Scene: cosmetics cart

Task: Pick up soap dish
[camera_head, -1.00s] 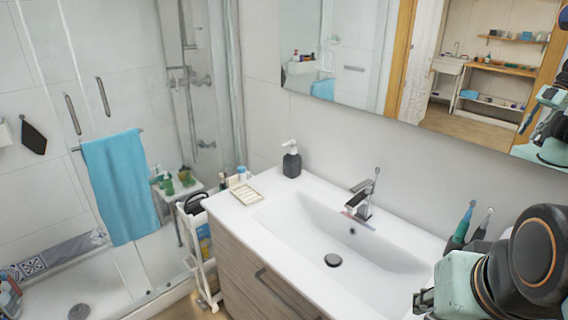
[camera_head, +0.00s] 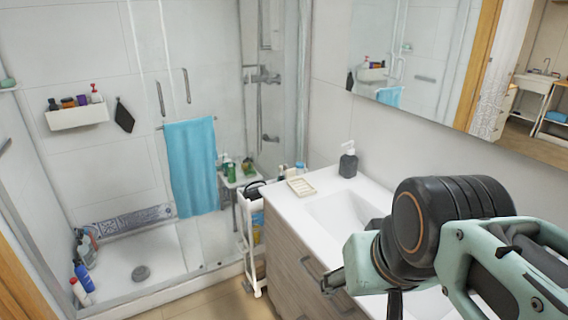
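The soap dish (camera_head: 301,186) is a small, flat, cream dish with a slatted top. It lies on the left end of the white washbasin counter, near its back left corner, with nothing visible on it. My arm reaches in from the right over the basin. A small dark part at its left end (camera_head: 333,281) may be my gripper; its fingers cannot be made out. It is apart from the dish, to the right and nearer the camera. The arm hides much of the basin and the tap.
A dark soap dispenser (camera_head: 348,160) stands right of the dish, by the wall. A narrow white cart (camera_head: 247,226) with bottles stands left of the cabinet (camera_head: 297,262). A blue towel (camera_head: 191,168) hangs on the shower glass. Floor shows in front of the cabinet.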

